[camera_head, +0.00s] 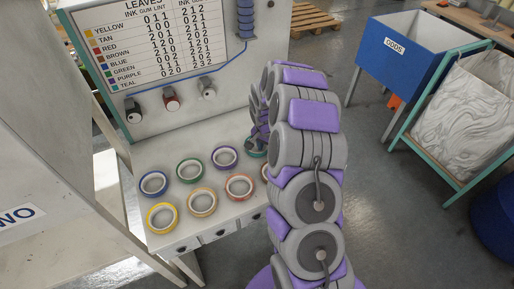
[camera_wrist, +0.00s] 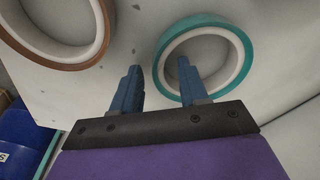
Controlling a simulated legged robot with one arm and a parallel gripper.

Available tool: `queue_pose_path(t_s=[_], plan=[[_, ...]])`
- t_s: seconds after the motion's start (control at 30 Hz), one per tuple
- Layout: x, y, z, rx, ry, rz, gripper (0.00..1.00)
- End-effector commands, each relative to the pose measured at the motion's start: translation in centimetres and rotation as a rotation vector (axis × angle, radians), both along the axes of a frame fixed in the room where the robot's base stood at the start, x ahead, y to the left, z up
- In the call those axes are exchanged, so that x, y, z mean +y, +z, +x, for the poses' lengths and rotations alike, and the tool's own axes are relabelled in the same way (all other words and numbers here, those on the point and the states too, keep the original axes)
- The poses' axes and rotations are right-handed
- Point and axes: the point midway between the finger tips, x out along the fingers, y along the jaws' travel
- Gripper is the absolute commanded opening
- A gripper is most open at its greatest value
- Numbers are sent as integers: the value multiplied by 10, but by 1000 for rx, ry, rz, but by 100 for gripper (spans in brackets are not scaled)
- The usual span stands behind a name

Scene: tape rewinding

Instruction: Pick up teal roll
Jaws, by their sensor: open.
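The teal roll (camera_wrist: 247,47) lies flat on the worktop in the wrist view. It has a teal outer band and a white core. My gripper (camera_wrist: 157,72) is open, with two blue fingers. The right finger overlaps the roll's near-left opening in the picture, and the left finger stands outside the ring to its left. I cannot tell how high the fingertips are above the worktop. In the head view the teal roll (camera_head: 256,153) is partly hidden behind my arm, with my gripper (camera_head: 258,135) beside it.
Several other rolls lie on the worktop (camera_head: 150,226): blue (camera_head: 154,173), green (camera_head: 190,158), purple (camera_head: 213,158), yellow (camera_head: 149,221), tan (camera_head: 191,207) and red (camera_head: 228,191). A brown roll (camera_wrist: 100,45) is close by in the wrist view. Knobs (camera_head: 171,105) and a chart (camera_head: 160,45) are on the panel behind.

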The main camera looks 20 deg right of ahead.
Motion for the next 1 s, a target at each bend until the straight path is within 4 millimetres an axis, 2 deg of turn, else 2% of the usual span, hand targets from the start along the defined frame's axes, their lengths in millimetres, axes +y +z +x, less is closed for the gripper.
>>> queue_pose_path(t_s=[0.1,0.53,1.0], plan=[[0,1,0,-1,0,0,43],[0,1,0,-1,0,0,1],[0,2,0,-1,0,0,0]])
